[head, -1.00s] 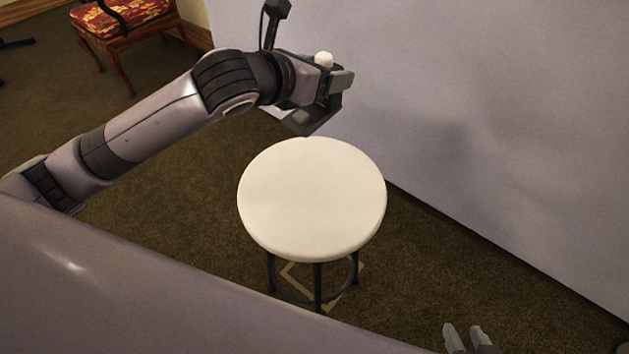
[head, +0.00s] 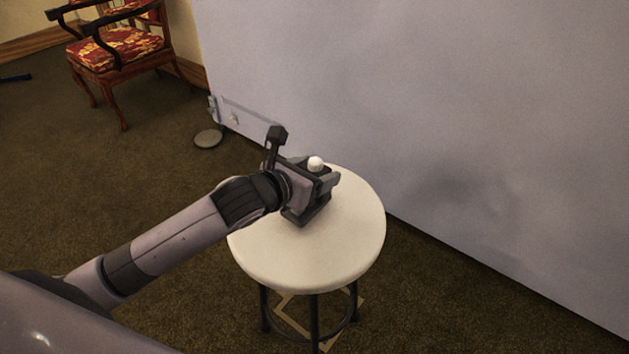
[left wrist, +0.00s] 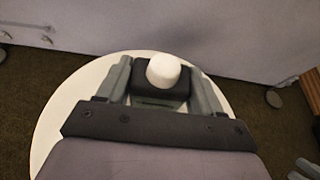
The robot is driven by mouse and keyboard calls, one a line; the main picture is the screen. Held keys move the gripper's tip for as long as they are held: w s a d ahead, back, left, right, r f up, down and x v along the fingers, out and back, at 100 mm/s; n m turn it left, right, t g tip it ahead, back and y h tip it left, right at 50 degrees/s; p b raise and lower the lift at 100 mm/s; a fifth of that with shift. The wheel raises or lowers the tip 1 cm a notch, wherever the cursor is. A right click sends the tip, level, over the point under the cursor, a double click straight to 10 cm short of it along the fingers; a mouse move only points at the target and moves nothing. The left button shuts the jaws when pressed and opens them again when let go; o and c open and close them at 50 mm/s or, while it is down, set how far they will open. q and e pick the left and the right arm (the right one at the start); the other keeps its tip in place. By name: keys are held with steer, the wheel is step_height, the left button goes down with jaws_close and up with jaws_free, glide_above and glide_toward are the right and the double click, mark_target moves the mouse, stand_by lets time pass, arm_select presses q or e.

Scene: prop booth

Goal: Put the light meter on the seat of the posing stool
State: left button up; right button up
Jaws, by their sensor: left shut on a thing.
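The light meter is a small dark block with a white dome (head: 315,163); it also shows in the left wrist view (left wrist: 163,72). My left gripper (head: 320,182) is shut on it, with one finger on each side, and the dome faces up. The posing stool has a round cream seat (head: 330,255) on dark legs. Gripper and meter are over the far part of the seat; I cannot tell whether the meter touches it. In the left wrist view, the seat's rim (left wrist: 60,105) shows around the gripper. My right gripper (left wrist: 304,168) shows only partly at the lower right corner there.
A large grey backdrop panel (head: 480,120) stands right behind the stool, with a round foot (head: 207,138) at its left end. A wooden armchair with a red patterned seat (head: 115,50) stands at the far left. The stool seat is otherwise bare.

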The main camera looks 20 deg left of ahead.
arm_select(q)
steer(key=shift+f, duration=0.7)
arm_select(e)
steer(key=shift+w+a+r, duration=0.15)
steer(key=shift+a+r, duration=0.1)
steer(key=shift+r, duration=0.05)
arm_select(q)
steer(key=o, duration=1.4)
steer(key=shift+f, duration=0.15)
steer(key=shift+c, duration=0.2)
arm_select(e)
steer(key=shift+f, duration=0.15)
arm_select(q)
steer(key=shift+s, duration=0.1)
steer(key=shift+s+a+r, duration=0.15)
steer(key=shift+s+r, duration=0.15)
steer(key=shift+s, duration=0.05)
steer(key=p+v, duration=0.2)
steer(key=v, duration=0.9)
arm_select(e)
steer(key=shift+s+d+f+g, duration=0.15)
steer(key=shift+s+d+f, duration=0.1)
steer(key=shift+s+d, duration=0.25)
steer(key=shift+s+d+f+g, duration=0.15)
steer(key=shift+s+d+f, duration=0.15)
steer(key=shift+d, duration=0.25)
